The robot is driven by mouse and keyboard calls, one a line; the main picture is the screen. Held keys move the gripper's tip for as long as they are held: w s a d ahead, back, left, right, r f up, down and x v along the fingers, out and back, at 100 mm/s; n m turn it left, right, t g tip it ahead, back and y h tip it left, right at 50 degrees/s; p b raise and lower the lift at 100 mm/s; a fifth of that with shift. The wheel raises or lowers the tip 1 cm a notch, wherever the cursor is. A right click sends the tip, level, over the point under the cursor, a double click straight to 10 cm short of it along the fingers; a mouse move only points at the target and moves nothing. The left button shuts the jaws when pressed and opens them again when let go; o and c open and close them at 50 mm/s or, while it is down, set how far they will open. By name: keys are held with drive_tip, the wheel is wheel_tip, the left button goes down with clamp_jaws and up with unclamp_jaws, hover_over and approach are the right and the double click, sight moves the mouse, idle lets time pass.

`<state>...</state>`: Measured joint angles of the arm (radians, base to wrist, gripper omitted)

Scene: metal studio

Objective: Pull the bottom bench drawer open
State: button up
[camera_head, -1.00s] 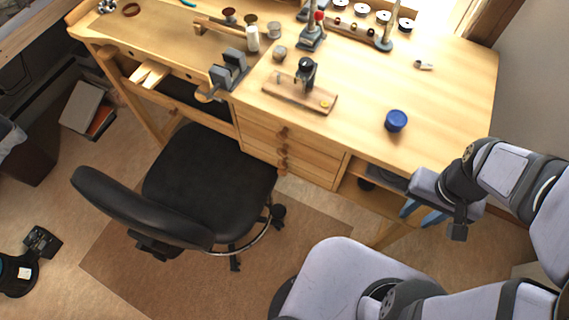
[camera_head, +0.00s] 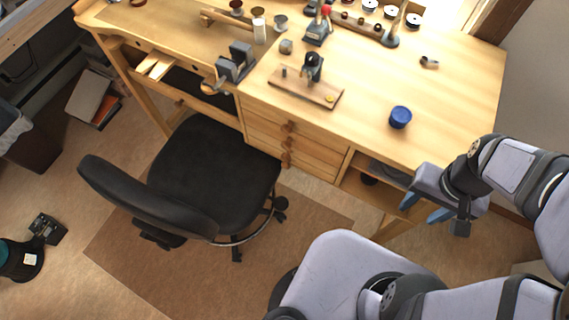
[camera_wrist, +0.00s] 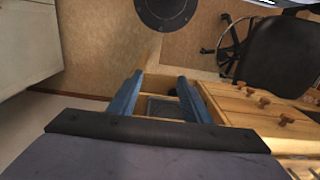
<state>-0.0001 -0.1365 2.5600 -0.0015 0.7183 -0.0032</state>
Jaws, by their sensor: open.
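The wooden bench has a stack of drawers with round wooden knobs. The bottom drawer (camera_head: 312,165) is the lowest front in the stack and looks shut, flush with those above. In the wrist view, the drawer knobs (camera_wrist: 264,101) stick out at the lower right, outside the fingers. My gripper (camera_head: 424,207) is open and empty, to the right of the drawers in front of the open shelf bay. Its two blue fingers (camera_wrist: 160,97) are spread apart in the wrist view, touching no knob.
A black office chair (camera_head: 215,165) stands in front of the bench, left of the drawers. The open shelf bay (camera_head: 372,187) lies right of the drawers. A blue jar (camera_head: 400,117) and a wooden block with a tool (camera_head: 305,88) rest on the benchtop.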

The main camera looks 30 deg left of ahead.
wheel_tip(320, 180, up, 15)
drive_tip(key=p, duration=1.4)
drive_tip(key=m+t+b, duration=1.8)
drive_tip(key=m+b, duration=1.8)
drive_tip(key=b, duration=1.5)
approach(285, 167)
drive_tip(key=shift+w+b, duration=0.45)
drive_tip(key=shift+w, duration=3.55)
